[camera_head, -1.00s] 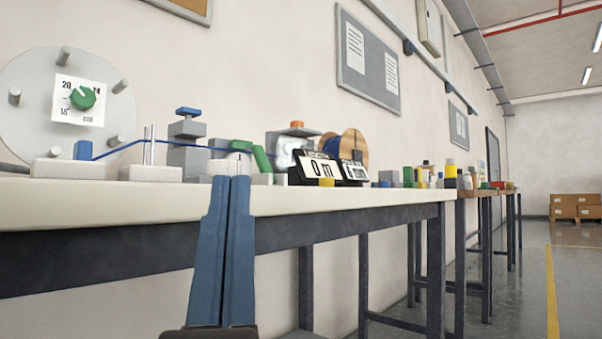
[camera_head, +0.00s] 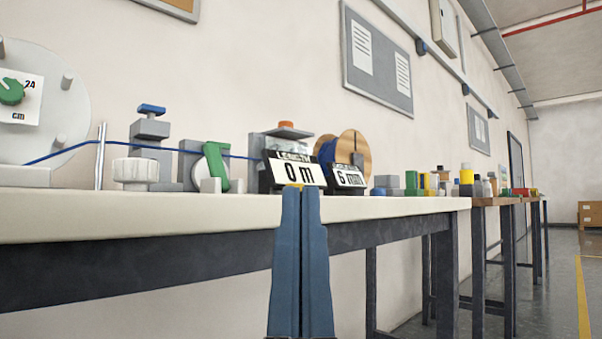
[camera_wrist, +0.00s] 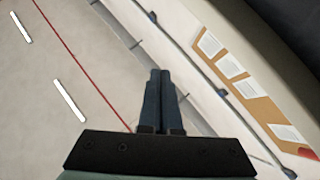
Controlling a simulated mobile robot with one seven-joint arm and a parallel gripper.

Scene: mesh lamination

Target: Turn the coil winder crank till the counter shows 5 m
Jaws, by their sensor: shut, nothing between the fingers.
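The coil winder's large grey disc (camera_head: 62,120) stands at the far left of the bench, cut by the picture's edge. It has pegs and a white dial plate with a green knob (camera_head: 12,92). No crank handle is clearly seen. A blue wire (camera_head: 85,146) runs right from the disc past guides towards the spool (camera_head: 350,150). The length counter (camera_head: 296,170) reads 0 m, and a second sign (camera_head: 348,178) reads 6 mm. My gripper (camera_head: 300,190) is shut and empty, pointing up in front of the bench edge below the counter. It also shows shut in the wrist view (camera_wrist: 160,75).
The white bench top (camera_head: 130,212) runs across the left and middle. A green lever (camera_head: 215,166) and a grey post with a blue top (camera_head: 150,130) stand on it. Bottles and blocks (camera_head: 440,182) sit further right. The floor at the right is clear.

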